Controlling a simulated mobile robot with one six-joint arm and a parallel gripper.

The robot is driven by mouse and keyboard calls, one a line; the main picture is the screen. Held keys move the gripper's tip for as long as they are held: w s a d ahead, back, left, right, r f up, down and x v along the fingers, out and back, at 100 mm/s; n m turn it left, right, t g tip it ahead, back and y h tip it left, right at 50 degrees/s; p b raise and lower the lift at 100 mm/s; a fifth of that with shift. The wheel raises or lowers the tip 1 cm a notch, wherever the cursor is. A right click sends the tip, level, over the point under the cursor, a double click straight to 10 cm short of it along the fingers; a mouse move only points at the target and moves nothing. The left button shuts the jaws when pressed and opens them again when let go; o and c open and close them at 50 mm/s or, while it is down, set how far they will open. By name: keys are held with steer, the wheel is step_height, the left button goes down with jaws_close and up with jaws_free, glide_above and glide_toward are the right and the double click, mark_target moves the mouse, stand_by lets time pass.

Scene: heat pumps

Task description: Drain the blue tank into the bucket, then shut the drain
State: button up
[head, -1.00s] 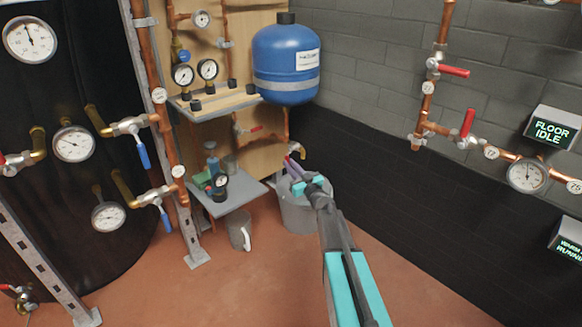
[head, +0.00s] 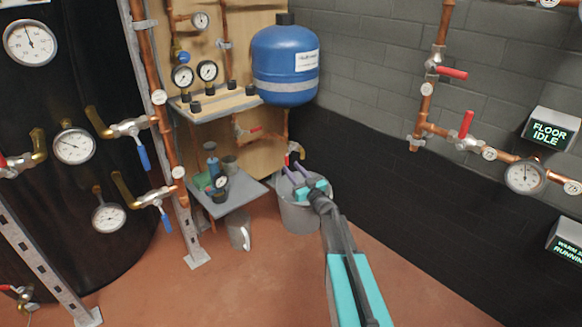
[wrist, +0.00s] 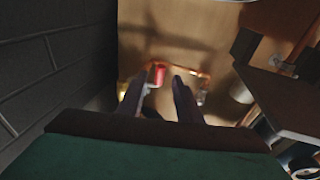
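The blue tank (head: 286,62) hangs on the wooden board at the back. A pipe below it ends in a brass drain tap (head: 297,149). The grey bucket (head: 298,218) stands on the floor under the tap; my gripper partly covers its mouth, so its contents are hidden. My gripper (head: 288,168) is above the bucket, just below and in front of the tap. Its two fingers are apart with nothing seen held. A red handle (wrist: 159,73) shows close to the left finger in the wrist view; whether they touch cannot be told.
A small grey table (head: 228,195) with a gauge and bottles stands left of the bucket, a metal jug (head: 239,234) on the floor before it. A shelf (head: 215,105) with gauges is above. Another red-handled valve (head: 252,131) sits on the pipe. The dark wall is close on the right.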

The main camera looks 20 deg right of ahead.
steer(key=p+v, duration=0.3)
steer(key=v, duration=0.8)
steer(key=shift+s, duration=0.1)
